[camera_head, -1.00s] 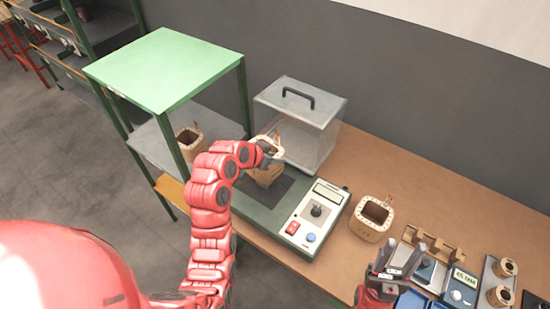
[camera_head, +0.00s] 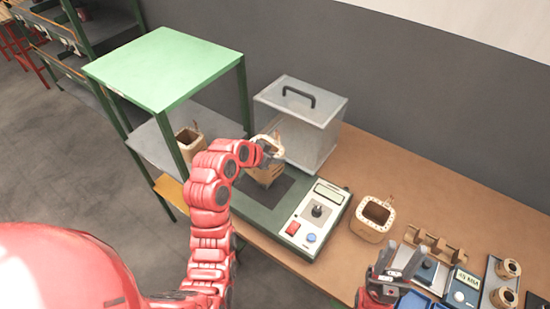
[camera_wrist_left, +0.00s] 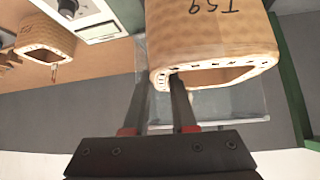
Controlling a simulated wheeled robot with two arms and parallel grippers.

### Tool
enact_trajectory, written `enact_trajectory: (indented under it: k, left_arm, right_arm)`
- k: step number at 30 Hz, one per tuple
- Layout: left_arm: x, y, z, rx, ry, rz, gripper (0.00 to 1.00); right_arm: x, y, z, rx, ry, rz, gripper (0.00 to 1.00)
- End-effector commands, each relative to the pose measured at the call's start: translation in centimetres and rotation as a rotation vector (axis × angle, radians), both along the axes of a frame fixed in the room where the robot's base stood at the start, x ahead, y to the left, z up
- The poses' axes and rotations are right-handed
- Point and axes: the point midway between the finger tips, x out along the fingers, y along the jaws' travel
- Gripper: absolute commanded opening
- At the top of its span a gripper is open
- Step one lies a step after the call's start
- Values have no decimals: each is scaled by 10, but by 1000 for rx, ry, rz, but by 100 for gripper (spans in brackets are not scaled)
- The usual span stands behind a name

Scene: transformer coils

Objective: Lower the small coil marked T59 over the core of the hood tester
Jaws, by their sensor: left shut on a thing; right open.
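The small coil T59 (camera_head: 264,173) is tan and squarish, and hangs over the dark plate of the hood tester (camera_head: 270,217). Its T59 mark shows on the coil's side in the left wrist view (camera_wrist_left: 210,32). My left gripper (camera_head: 268,150) is shut on the coil's rim wall; in the wrist view its fingers (camera_wrist_left: 160,88) sit either side of that wall. The tester's core is hidden by the coil and my arm, so I cannot tell whether the coil is around it. My right gripper (camera_head: 386,268) is open and empty at the lower right.
A clear hood (camera_head: 318,135) with a black handle stands behind the coil. A larger coil (camera_head: 373,219) is on the bench right of the control panel (camera_head: 315,218). Another coil (camera_head: 188,140) is on the green-topped rack (camera_head: 165,68). Wooden cradles (camera_head: 435,245) and small coils (camera_head: 503,297) are at right.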

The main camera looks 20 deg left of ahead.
Motion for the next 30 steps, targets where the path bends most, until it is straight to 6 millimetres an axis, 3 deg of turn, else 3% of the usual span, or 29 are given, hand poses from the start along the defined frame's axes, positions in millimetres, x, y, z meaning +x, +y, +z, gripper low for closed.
enact_trajectory:
  k: [17,30]
  left_arm:
    - [1,0,1,0,-4,-1,0]
    - [1,0,-13,0,-4,-1,0]
  right_arm:
    - [0,0,-3,0,0,0,50]
    - [0,0,-15,0,0,0,50]
